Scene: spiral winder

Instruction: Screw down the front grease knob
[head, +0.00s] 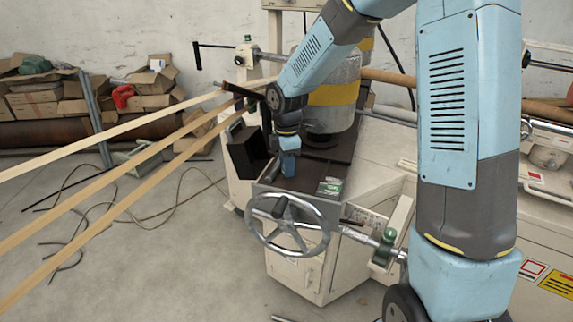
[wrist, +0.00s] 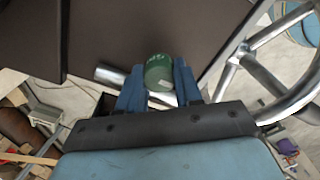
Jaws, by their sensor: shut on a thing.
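The front grease knob (wrist: 158,71) is a small green cylinder with pale marks, in the middle of the wrist view. My gripper (wrist: 160,82) has its two blue fingers closed on it, one on each side. In the head view my gripper (head: 285,181) points down at the dark top of the machine, behind the handwheel, and the held knob is hidden there. Whether the knob is seated fully down cannot be told.
A steel handwheel (head: 288,225) stands just in front of my gripper; its rim and spokes (wrist: 262,75) show at right in the wrist view. A green-and-white item (head: 330,186) lies right of my gripper. A yellow-banded cylinder (head: 333,95) stands behind. Long wooden strips (head: 110,145) run in from the left.

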